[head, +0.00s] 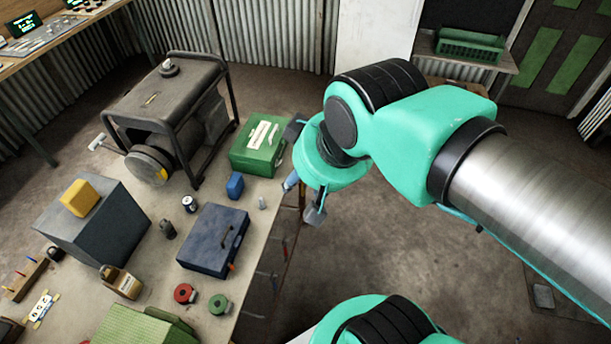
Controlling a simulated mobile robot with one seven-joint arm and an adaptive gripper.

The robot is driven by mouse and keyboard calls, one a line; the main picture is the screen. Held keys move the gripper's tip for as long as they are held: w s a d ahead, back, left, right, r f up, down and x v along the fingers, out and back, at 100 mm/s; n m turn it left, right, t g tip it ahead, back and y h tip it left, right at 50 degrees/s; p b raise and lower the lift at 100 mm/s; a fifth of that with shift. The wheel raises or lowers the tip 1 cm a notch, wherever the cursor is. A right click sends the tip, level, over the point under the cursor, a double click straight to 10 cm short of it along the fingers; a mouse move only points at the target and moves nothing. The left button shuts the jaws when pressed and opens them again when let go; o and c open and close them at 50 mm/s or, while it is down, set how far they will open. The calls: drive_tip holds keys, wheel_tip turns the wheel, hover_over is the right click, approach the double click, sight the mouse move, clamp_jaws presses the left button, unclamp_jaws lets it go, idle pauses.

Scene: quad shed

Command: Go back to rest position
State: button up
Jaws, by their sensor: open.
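My arm reaches in from the right in the head view, and my gripper (303,174) hangs over the right edge of the workbench (262,215). Its fingers are spread apart, and I see nothing held between them. A small blue-grey piece shows beside the fingers; I cannot tell whether it is part of the gripper. The green box (258,147) with a pale label stands on the bench just left of the gripper, and the wrist partly hides the space behind it.
A dark generator (160,105) in a frame stands at the back of the bench. A blue case (213,240), a small blue block (235,186), red (184,293) and green (219,304) rings and a grey box (95,230) bearing a yellow block (80,198) lie nearer.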

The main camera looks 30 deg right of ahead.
wheel_tip(320, 180, down, 2)
drive_tip(key=shift+f+b, duration=0.15)
drive_tip(key=shift+b, duration=1)
